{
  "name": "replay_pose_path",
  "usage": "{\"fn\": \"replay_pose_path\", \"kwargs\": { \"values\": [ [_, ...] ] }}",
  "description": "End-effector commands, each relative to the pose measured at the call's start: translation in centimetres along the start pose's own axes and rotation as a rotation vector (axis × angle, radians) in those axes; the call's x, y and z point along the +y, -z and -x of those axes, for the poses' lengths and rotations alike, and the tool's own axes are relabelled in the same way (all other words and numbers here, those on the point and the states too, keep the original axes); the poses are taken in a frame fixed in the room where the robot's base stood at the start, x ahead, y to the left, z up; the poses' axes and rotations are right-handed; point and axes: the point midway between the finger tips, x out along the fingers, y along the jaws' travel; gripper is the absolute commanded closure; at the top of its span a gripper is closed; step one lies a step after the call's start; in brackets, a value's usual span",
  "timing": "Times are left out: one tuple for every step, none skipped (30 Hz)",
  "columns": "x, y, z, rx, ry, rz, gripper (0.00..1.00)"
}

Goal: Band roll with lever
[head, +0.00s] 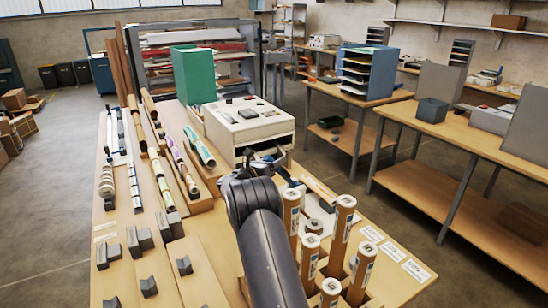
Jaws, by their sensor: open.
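My gripper (264,156) is open at the end of my dark arm, just in front of the cream laminator (249,130). Nothing shows clearly between its fingers. Patterned rolls lie in wooden racks left of the laminator, among them a green and white roll (199,147) and a purple-striped roll (177,155). White rolls with dark bands (135,185) lie further left. I cannot tell which roll is meant. I cannot make out a lever for certain; small parts right of my gripper are partly hidden by my arm.
Several capped brown tubes (341,222) stand upright on the right of the wooden table (208,268). Grey V-blocks (184,265) sit at the front left. A green box (194,75) stands behind the racks. Open floor (412,229) separates this table from the side benches (477,133).

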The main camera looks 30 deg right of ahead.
Motion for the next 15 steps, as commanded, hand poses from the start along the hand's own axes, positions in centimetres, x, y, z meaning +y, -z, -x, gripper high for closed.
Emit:
{"fn": "replay_pose_path", "kwargs": {
  "values": [
    [-0.07,-0.07,-0.44,0.000,0.001,0.000,0.48],
    [-0.06,-0.01,-0.61,0.000,0.001,0.001,0.48],
    [-0.05,0.02,-0.76,0.000,0.001,0.001,0.48],
    [-0.05,0.03,-0.85,0.000,0.001,0.001,0.48],
    [-0.04,0.03,-0.90,0.000,0.000,0.001,0.48],
    [-0.03,0.04,-0.94,0.000,0.000,0.001,0.48],
    [-0.02,0.04,-0.95,0.000,0.000,0.001,0.48],
    [-0.01,0.05,-0.94,0.000,0.000,0.001,0.48],
    [-0.01,0.06,-0.93,0.000,0.000,0.000,0.48],
    [-0.01,0.06,-0.93,0.000,0.000,0.001,0.48],
    [-0.01,0.06,-0.92,0.000,0.000,0.000,0.48],
    [-0.01,0.06,-0.92,0.000,0.000,0.000,0.48],
    [-0.01,0.06,-0.92,0.000,0.000,0.000,0.50],
    [-0.01,0.06,-0.91,0.000,0.000,0.000,0.53],
    [-0.01,0.06,-0.91,0.000,0.000,0.000,0.56]
  ]
}}
